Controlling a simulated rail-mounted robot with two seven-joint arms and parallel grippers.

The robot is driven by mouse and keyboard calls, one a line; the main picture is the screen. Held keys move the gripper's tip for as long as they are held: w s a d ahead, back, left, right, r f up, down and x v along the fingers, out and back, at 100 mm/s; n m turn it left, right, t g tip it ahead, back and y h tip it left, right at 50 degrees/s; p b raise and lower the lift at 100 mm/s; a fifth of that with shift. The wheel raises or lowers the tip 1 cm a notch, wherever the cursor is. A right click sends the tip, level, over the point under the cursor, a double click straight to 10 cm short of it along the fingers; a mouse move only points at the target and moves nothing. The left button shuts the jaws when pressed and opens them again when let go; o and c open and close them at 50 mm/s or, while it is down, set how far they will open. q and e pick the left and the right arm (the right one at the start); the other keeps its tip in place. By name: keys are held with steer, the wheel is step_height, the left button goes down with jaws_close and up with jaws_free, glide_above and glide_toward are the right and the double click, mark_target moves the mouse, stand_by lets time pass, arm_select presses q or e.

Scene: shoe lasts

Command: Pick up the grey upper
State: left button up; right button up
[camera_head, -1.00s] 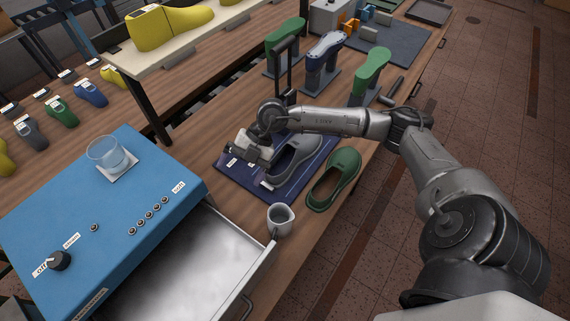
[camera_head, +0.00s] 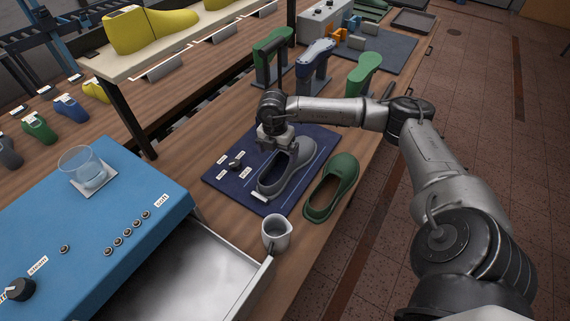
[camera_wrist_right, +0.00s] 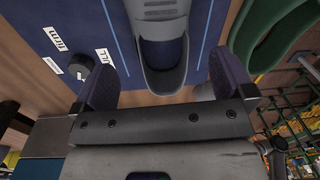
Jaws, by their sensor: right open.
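The grey upper (camera_head: 293,181) lies on a dark blue mat (camera_head: 222,181) on the wooden bench. A small white tag sits by its near end. I cannot tell how high the fingertips are above the mat. My left gripper is not in view.
A green upper (camera_head: 319,206) lies right of the mat. A grey cup (camera_head: 276,235) stands in front, beside an open drawer (camera_head: 190,270) and a blue box (camera_head: 95,225). A small dark knob with labels (camera_head: 235,164) is on the mat's left. Lasts on stands (camera_head: 313,75) are behind.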

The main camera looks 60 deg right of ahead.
steer(key=shift+s+f+b, duration=0.15)
steer(key=shift+f+b, duration=0.05)
steer(key=shift+f, duration=1.5)
steer(key=shift+s+f+b, duration=0.1)
steer(key=shift+f+b, duration=0.1)
steer(key=shift+f, duration=1.45)
steer(key=c, duration=0.9)
